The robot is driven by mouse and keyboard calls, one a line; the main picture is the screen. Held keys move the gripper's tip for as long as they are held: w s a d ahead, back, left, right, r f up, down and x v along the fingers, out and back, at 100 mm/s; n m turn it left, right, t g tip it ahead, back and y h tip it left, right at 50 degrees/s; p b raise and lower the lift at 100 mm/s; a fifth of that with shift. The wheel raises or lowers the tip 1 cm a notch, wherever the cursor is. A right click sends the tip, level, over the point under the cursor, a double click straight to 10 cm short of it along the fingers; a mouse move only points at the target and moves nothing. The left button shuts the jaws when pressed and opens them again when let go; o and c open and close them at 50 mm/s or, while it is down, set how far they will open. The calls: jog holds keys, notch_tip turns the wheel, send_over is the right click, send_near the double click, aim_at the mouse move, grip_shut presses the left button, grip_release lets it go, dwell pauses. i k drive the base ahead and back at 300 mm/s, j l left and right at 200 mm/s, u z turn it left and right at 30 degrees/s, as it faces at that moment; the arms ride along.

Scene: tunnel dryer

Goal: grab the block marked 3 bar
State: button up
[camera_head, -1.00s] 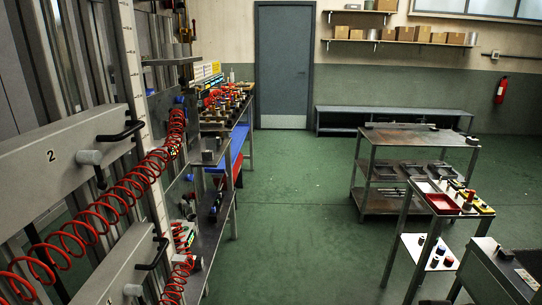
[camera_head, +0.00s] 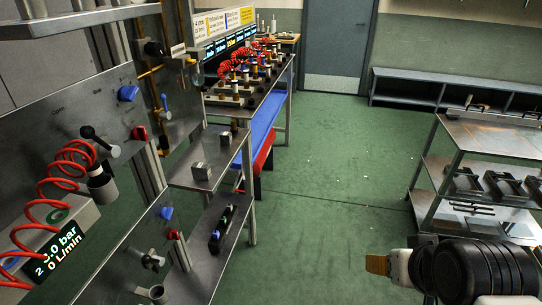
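Two small grey metal blocks sit on the metal shelf (camera_head: 196,146) left of centre. The nearer block (camera_head: 201,171) is near the shelf's front end, and the other block (camera_head: 225,138) is farther back. I cannot read a 3 bar marking on either. My gripper (camera_head: 377,264) shows at the lower right as a small brownish tip on a white and black arm part. It is well to the right of the blocks and apart from them. Its fingers cannot be made out, so I cannot tell if it is open or shut.
A display (camera_head: 56,250) at the lower left reads about "3.0 bar, 0 L/min" beside a red coiled hose (camera_head: 44,203). A lower shelf (camera_head: 208,262) holds a dark device. A bench with fittings stands behind. A metal cart (camera_head: 488,135) is at right. Green floor between is clear.

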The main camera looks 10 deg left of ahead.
aim_at(199, 171)
jog(key=i+j+u, duration=0.2)
jog(key=i+u, duration=0.65)
jog(key=i+l+u, duration=0.2)
jog(key=i+u, duration=0.2)
jog(key=i, duration=0.2)
